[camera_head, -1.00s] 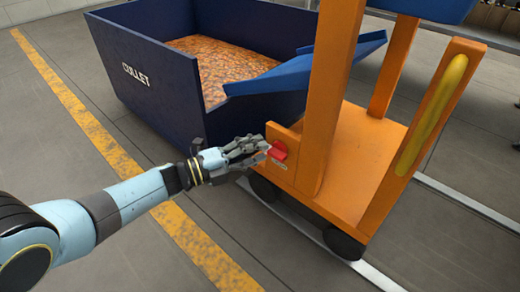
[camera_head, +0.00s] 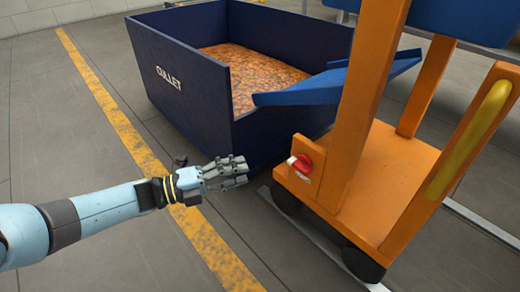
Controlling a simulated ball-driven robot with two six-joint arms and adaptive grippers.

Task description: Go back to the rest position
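My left gripper (camera_head: 244,171) reaches in from the left on a pale blue arm. Its fingers are a little apart with nothing between them. It hangs in front of the dark blue bin, left of the orange cart (camera_head: 393,175) and clear of it. A red handle (camera_head: 302,163) with a pale part beside it sits on the cart's lower left corner, a short way right of the fingertips. My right gripper is out of view.
The dark blue bin (camera_head: 180,101) marked CULLET holds orange-brown fragments (camera_head: 255,72). A blue chute (camera_head: 335,85) leans over its right side. The cart has a yellow grip (camera_head: 470,140) and black wheels. A yellow floor line (camera_head: 105,105) runs past open grey floor at left.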

